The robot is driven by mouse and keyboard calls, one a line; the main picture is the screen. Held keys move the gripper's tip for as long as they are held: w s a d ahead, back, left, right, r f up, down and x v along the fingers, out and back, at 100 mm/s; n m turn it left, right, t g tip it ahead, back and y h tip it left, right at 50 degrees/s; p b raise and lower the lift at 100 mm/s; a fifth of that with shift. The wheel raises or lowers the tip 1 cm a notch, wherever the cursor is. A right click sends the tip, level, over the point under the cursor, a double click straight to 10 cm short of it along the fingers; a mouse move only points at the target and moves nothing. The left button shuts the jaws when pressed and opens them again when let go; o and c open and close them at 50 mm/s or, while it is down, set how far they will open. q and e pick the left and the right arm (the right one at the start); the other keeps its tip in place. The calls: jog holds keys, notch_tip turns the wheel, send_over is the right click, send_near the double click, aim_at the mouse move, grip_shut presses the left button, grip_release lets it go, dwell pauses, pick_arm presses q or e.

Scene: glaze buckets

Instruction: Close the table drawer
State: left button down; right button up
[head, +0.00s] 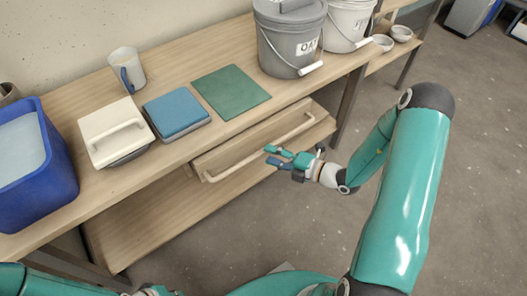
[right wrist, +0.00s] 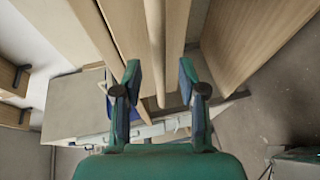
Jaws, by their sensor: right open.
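The table drawer (head: 246,151) is below the front edge of the wooden table and stands partly out from under the tabletop. Its long pale bar handle (head: 262,147) runs along the front. In the right wrist view the handle (right wrist: 157,45) runs lengthwise and lines up with the gap between the fingers. My right gripper (head: 275,156) is open and empty in front of the drawer, close to the middle of the handle. Whether it touches the handle I cannot tell. In the right wrist view its two fingers (right wrist: 159,76) are spread apart. My left gripper cannot be made out.
On the table (head: 225,55) are a blue bin (head: 62,165), a mug (head: 126,72), a white-lidded box (head: 112,130), a blue-lidded box (head: 176,113), a green mat (head: 231,90) and a grey bucket (head: 290,40). A lower shelf (head: 150,228) lies under the drawer. The floor at right is clear.

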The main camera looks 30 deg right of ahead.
aim_at(261, 150)
jog(key=shift+x, duration=2.2)
grip_shut()
jog(key=shift+s, duration=0.1)
